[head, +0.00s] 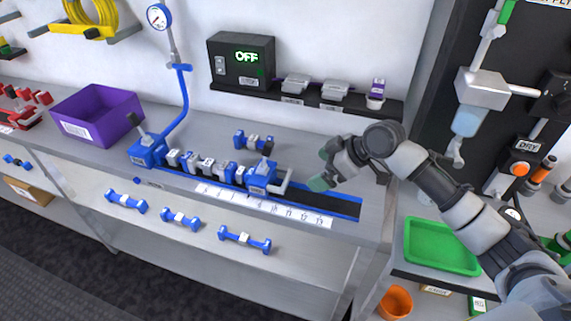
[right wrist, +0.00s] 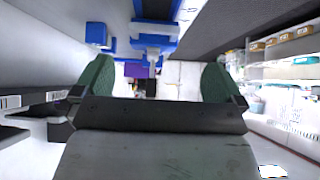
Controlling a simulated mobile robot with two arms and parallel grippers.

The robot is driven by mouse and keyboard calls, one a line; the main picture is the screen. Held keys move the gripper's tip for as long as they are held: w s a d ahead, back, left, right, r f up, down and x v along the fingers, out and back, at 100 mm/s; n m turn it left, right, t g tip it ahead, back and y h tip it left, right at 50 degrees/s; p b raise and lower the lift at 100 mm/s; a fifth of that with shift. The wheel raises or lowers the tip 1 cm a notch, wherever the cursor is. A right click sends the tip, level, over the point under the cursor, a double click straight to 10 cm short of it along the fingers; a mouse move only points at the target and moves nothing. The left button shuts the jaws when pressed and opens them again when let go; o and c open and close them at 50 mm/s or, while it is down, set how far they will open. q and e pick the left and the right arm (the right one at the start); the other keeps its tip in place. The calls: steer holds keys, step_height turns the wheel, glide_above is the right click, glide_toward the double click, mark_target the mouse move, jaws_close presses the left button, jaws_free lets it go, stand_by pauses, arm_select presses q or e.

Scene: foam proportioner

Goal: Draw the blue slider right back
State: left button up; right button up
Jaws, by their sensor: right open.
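The blue slider (head: 261,179) sits on the dark track (head: 325,199) of the bench rig, at the right end of a row of grey and blue pieces. A pale grey handle (head: 285,182) sticks out on its right side. My right gripper (head: 322,176) is just right of the handle, apart from it, with green fingertips. In the right wrist view the gripper (right wrist: 156,80) is open and empty, and a blue block with a grey part (right wrist: 154,42) shows ahead between the fingers. My left gripper is not in view.
A numbered white scale (head: 265,207) runs along the track's front edge. A blue dumbbell-shaped piece (head: 254,142) lies behind the track. A purple bin (head: 97,115) stands at the left. The track right of the slider is bare. A green tray (head: 440,248) is at the right.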

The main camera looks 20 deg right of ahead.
mark_target(287, 180)
steer(key=x, duration=0.2)
steer(key=p+x, duration=0.1)
steer(key=x, duration=0.3)
steer(key=shift+w+a+r, duration=0.25)
steer(key=shift+w+r, duration=0.05)
steer(key=shift+w, duration=0.1)
steer(key=x, duration=0.2)
steer(key=shift+w+f, duration=0.25)
steer(key=shift+w+a+f+p, duration=0.2)
steer(key=shift+a+f+p, duration=0.1)
steer(key=shift+a+f, duration=0.2)
steer(key=shift+d, duration=0.1)
steer(key=shift+c, duration=0.5)
steer(key=c, duration=0.9)
steer(key=s+d, duration=0.2)
steer(key=d, duration=0.1)
steer(key=s+d, duration=0.3)
steer(key=d, duration=0.1)
steer(key=s+d, duration=0.2)
steer(key=d, duration=0.2)
steer(key=shift+s+d, duration=0.25)
steer(key=shift+s, duration=0.15)
steer(key=shift+s+d, duration=0.1)
steer(key=shift+d, duration=0.15)
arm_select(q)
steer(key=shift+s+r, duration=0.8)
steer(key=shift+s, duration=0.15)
arm_select(e)
steer(key=o, duration=1)
